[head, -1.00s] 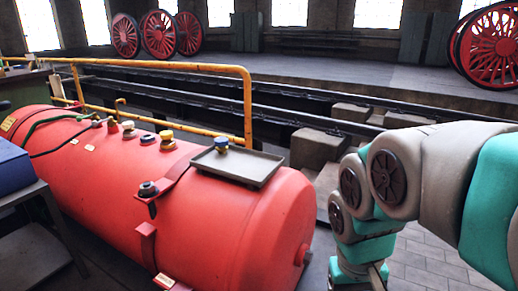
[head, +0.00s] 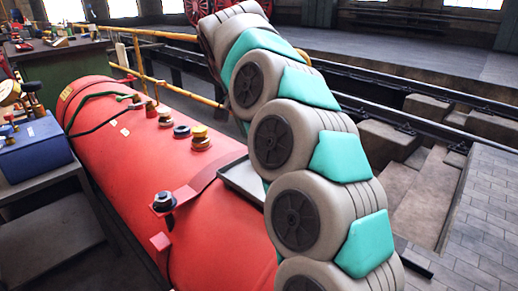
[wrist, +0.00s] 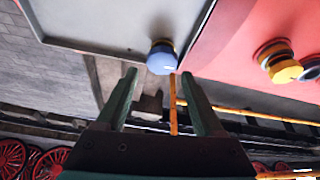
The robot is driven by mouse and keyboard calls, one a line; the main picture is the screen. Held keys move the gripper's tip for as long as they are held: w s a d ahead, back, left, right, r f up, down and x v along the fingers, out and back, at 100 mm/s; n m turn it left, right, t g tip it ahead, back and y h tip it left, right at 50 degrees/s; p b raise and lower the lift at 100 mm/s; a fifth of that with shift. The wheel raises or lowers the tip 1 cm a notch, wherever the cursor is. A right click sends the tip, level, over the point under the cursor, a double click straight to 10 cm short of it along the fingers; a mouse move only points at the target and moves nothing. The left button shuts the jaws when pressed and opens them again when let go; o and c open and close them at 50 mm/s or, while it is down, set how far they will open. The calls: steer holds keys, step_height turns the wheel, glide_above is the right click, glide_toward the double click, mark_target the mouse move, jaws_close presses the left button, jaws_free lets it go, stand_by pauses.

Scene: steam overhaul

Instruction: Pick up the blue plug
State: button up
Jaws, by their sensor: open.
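The blue plug (wrist: 162,58), with a yellowish part at its far end, stands at the rim of a grey tray (wrist: 95,30) in the wrist view. In the head view my arm hides the plug and most of the tray (head: 240,180), which rests on the red boiler (head: 130,140). My gripper (wrist: 159,76) is open and empty. Its two fingertips lie just short of the plug, one to each side in the picture. I cannot tell the height gap between them.
A yellow plug (wrist: 284,68) and other fittings sit on the boiler beside the tray. A dark fitting (head: 163,201) is on a red bracket. A yellow handrail (head: 180,82) runs behind the boiler. A blue toolbox (head: 36,150) stands on a table at left.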

steer(key=shift+p+x, duration=0.65)
steer(key=shift+x, duration=3.3)
steer(key=shift+w+a, duration=0.1)
steer(key=shift+w, duration=0.1)
steer(key=shift+r, duration=0.1)
jaws_close()
